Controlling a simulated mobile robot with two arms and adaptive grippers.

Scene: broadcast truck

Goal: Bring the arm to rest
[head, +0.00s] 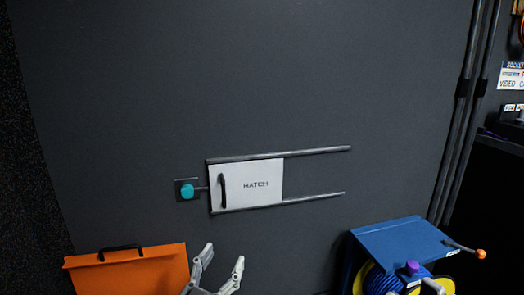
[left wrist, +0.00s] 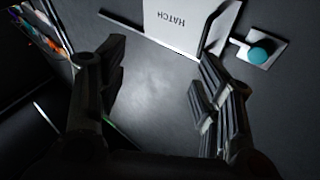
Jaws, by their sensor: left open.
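My left gripper (head: 219,272) is open and empty at the bottom of the head view, in front of the dark wall and below the hatch. Its two fingers stand apart in the left wrist view (left wrist: 155,90), with only bare wall between them. The white sliding hatch panel (head: 255,184), marked HATCH, sits between two rails with a black handle at its left end. It also shows at the top of the left wrist view (left wrist: 180,20), apart from the fingers. My right gripper is not in view.
A teal knob (head: 187,191) on a dark plate is left of the hatch. An orange box or case (head: 130,272) with a black handle stands left of my gripper. A blue-topped unit (head: 402,243) with a yellow reel is at right. Pipes (head: 465,110) run up the right wall.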

